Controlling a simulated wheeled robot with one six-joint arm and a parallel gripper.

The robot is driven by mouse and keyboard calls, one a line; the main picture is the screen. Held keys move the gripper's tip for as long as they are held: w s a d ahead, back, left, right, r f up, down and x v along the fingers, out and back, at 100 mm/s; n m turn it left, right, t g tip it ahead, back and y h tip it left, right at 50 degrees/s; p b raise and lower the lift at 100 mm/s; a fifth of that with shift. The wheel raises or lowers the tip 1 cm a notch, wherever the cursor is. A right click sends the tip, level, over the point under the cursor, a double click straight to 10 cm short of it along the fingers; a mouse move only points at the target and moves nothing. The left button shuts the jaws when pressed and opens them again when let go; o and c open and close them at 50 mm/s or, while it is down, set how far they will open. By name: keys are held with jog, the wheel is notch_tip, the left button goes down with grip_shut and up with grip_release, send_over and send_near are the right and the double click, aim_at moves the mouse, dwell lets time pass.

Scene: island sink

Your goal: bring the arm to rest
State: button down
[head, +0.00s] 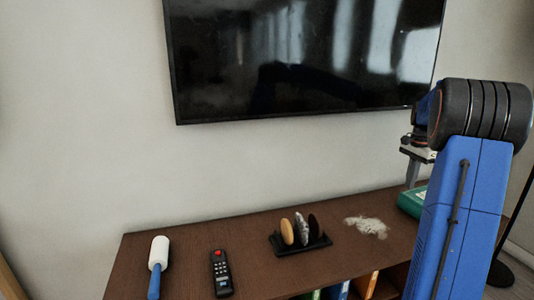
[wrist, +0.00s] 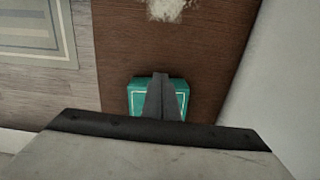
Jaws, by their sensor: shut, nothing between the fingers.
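My gripper (head: 411,178) hangs at the right of the head view, pointing down, mostly behind my blue arm. Its fingers are together and empty. In the wrist view the shut fingers (wrist: 160,78) stand in front of a green box (wrist: 136,98), hiding its middle. The green box (head: 411,202) lies at the right end of the brown cabinet top (head: 190,248), partly hidden by my arm. The fingers appear to be above the box; I cannot tell the exact gap.
A lint roller (head: 158,262), a remote (head: 221,272), a black rack (head: 301,245) with several upright pieces and a pale crumb-like patch (head: 367,226) are on the top. A television (head: 290,60) hangs on the wall behind. A rug (wrist: 35,30) lies on the floor.

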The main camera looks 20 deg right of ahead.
jog(key=s+a+r+n+t, duration=0.1)
jog(key=s+a+r+n, duration=0.15)
jog(key=a, duration=0.65)
jog(key=s+a+r+n, duration=0.2)
jog(key=s+a+n, duration=0.15)
jog(key=a, duration=0.65)
jog(key=s+a+r+n+t, duration=0.1)
jog(key=s+a+r+n, duration=0.15)
jog(key=a, duration=0.65)
jog(key=s+a+f+n+t, duration=0.1)
jog(key=s+a+f+n, duration=0.3)
jog(key=s+a, duration=0.4)
jog(key=s+a+f+n+t, duration=0.1)
jog(key=s+a+f+n, duration=0.4)
jog(key=s+a, duration=0.4)
jog(key=s+f, duration=0.1)
jog(key=s, duration=0.3)
jog(key=shift+t, duration=0.4)
jog(key=shift+r+n, duration=0.1)
jog(key=shift+n, duration=0.15)
